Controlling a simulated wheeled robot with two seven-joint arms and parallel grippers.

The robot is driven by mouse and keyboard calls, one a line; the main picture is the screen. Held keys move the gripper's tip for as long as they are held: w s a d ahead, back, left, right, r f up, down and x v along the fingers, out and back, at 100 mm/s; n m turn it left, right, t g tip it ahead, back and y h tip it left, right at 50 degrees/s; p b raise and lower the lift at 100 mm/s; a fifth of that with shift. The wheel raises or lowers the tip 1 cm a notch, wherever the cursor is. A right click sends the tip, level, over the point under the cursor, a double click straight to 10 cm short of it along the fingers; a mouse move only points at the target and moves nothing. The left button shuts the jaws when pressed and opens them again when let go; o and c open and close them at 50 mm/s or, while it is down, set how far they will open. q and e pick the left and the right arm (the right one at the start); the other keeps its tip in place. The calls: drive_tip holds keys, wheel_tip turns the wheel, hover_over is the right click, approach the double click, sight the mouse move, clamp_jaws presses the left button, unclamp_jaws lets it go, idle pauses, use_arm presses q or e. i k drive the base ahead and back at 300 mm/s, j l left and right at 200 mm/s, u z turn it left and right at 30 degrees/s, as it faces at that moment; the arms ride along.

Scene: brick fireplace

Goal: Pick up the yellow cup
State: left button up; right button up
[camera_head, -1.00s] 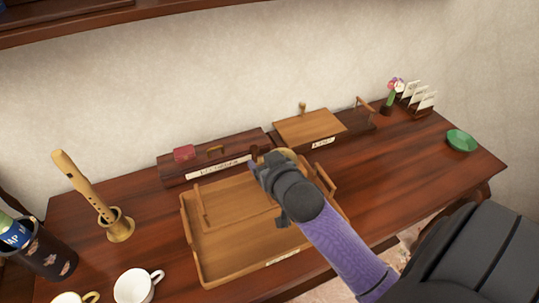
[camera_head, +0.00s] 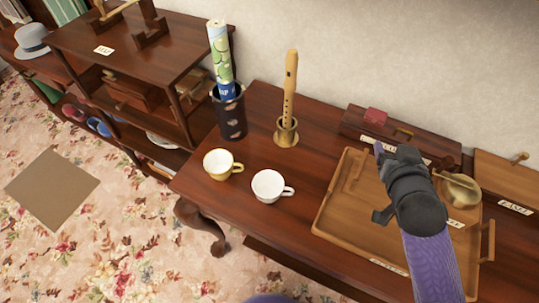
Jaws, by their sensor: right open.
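The yellow cup (camera_head: 219,166) stands upright near the left front edge of the wooden desk. Its inside is white and its yellow handle points right. A white cup (camera_head: 268,186) stands close to its right. My right gripper (camera_head: 380,182), on a purple arm, is open above the wooden tray, well to the right of both cups. Nothing shows between its fingers. My left gripper is not in view.
A brass holder with a wooden recorder (camera_head: 290,85) and a dark container with rolled maps (camera_head: 229,112) stand behind the cups. The wooden tray (camera_head: 330,225) lies to the right, with a brass dish (camera_head: 462,192) by the gripper. A shelf (camera_head: 130,45) stands at left.

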sight(219, 163)
drive_tip(key=u, duration=0.45)
drive_tip(key=i+j+z, duration=0.2)
drive_tip(key=j+z, duration=0.2)
drive_tip(key=i+j+z, duration=0.1)
drive_tip(key=j+z, duration=0.25)
drive_tip(key=j, duration=0.15)
drive_tip(key=j+z, duration=0.75)
drive_tip(key=j, duration=0.3)
